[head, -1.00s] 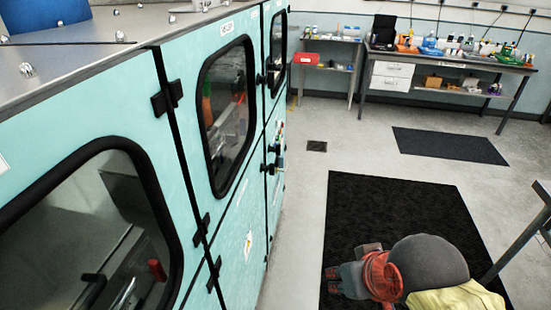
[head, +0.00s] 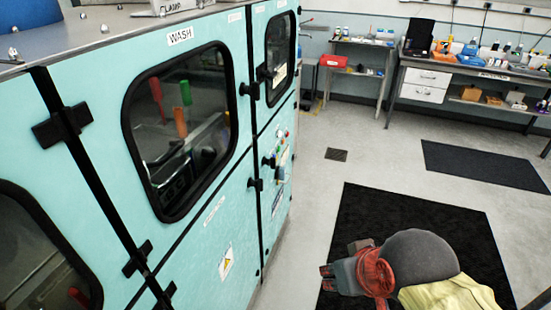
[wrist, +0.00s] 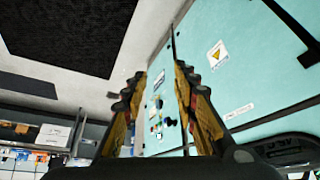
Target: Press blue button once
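The control panel (head: 281,160) is on the far end of the turquoise machine's front in the head view. It carries several small coloured buttons and dark knobs. The blue button is too small to pick out with certainty. In the wrist view the panel (wrist: 157,112) shows in the gap between my fingers, some distance beyond them. My gripper (head: 327,278) is in the air to the right of the machine front, apart from it. In the wrist view my gripper's two fingers (wrist: 160,72) are spread apart with nothing between them.
The turquoise machine (head: 205,245) fills the left side, with windowed doors, black hinges and latches standing out. A black floor mat (head: 400,215) lies below my arm. Benches (head: 460,72) with bottles and boxes stand at the back wall. The floor beside the machine is clear.

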